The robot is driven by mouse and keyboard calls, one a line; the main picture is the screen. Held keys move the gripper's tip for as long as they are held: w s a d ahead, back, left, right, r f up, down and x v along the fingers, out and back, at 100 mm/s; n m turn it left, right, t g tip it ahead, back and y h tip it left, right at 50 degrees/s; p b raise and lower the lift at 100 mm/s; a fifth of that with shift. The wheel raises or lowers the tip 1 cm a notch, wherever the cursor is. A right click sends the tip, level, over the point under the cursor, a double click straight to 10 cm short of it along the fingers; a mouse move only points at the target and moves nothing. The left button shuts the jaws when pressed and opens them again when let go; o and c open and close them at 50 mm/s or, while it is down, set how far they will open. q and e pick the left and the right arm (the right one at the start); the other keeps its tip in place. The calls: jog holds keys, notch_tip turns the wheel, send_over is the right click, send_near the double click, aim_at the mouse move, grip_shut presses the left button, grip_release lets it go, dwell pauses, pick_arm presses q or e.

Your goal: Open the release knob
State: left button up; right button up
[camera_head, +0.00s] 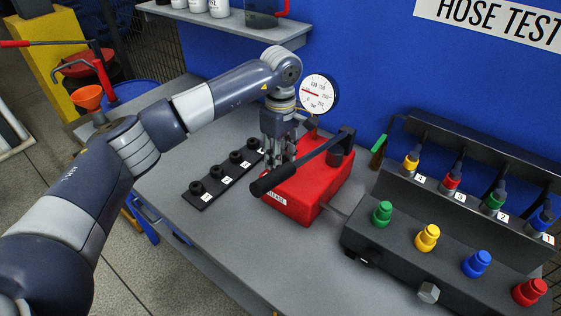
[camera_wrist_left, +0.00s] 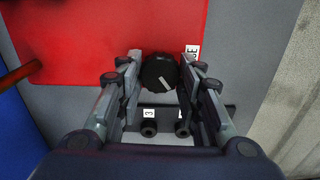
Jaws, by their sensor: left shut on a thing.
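The release knob (camera_wrist_left: 159,73) is round and black with a pale pointer line. It sits on the red pump box (camera_head: 308,194), beside a white label that ends in "E". In the left wrist view my left gripper (camera_wrist_left: 160,76) has one finger on each side of the knob and is shut on it. In the head view my left gripper (camera_head: 279,160) points down at the left part of the red box, and its fingers hide the knob. My right gripper is in neither view.
A black pump handle (camera_head: 300,163) slants over the red box, close to my left gripper. A pressure gauge (camera_head: 318,93) stands behind. A black strip with numbered sockets (camera_head: 222,179) lies left of the box. A manifold with coloured fittings (camera_head: 427,237) stands at right.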

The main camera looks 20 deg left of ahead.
pick_arm(q)
jog(key=n+b, duration=0.2)
jog(key=n, duration=0.3)
jog(key=shift+f+n, duration=0.1)
jog(key=shift+n, duration=0.2)
jog(key=n+b, duration=0.1)
jog(key=n, duration=0.3)
jog(key=shift+n+b, duration=0.35)
jog(key=shift+n, duration=0.05)
jog(key=o, duration=1.1)
jog(key=shift+c, duration=0.2)
jog(key=shift+r, duration=0.25)
notch_tip(320, 180, up, 12)
